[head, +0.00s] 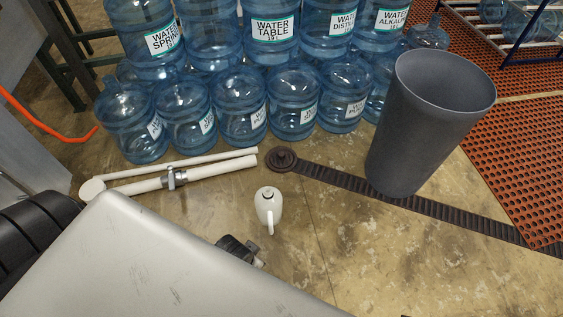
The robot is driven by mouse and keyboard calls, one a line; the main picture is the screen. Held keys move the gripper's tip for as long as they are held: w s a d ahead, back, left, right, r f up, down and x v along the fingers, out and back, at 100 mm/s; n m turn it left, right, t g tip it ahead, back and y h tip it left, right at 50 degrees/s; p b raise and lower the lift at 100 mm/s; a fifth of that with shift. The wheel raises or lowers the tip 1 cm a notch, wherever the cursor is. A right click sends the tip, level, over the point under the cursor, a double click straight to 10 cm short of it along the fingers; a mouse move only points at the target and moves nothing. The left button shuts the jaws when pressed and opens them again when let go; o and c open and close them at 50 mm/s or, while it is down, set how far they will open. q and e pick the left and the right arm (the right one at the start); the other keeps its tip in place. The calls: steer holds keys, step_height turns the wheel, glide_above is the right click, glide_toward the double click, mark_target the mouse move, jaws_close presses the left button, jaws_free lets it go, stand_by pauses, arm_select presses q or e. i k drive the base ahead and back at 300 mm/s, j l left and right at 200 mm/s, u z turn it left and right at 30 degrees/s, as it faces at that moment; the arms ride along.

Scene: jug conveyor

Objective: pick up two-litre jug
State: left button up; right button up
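The white jug (268,208) stands upright on the concrete floor near the middle of the head view. It has a dark round cap on top, and its handle faces toward me. A small dark part (236,247) with grey tips pokes out past the edge of a large silver surface, just below and left of the jug. It may be the end of my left gripper, mostly hidden, and a gap shows between it and the jug. I cannot tell whether it is open or shut. My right gripper does not show.
Large blue water bottles (240,105) stand stacked at the back. White pipes (190,172) lie left of the jug. A tall grey bin (425,120) stands at right, by a dark floor strip (350,183). An orange mat (520,150) lies at far right. Floor right of the jug is clear.

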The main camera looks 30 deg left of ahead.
mark_target(269, 199)
steer(key=u, duration=0.95)
steer(key=k, duration=1.1)
steer(key=i+j, duration=0.1)
steer(key=i, duration=0.35)
steer(key=i+z, duration=0.15)
steer(key=i, duration=0.3)
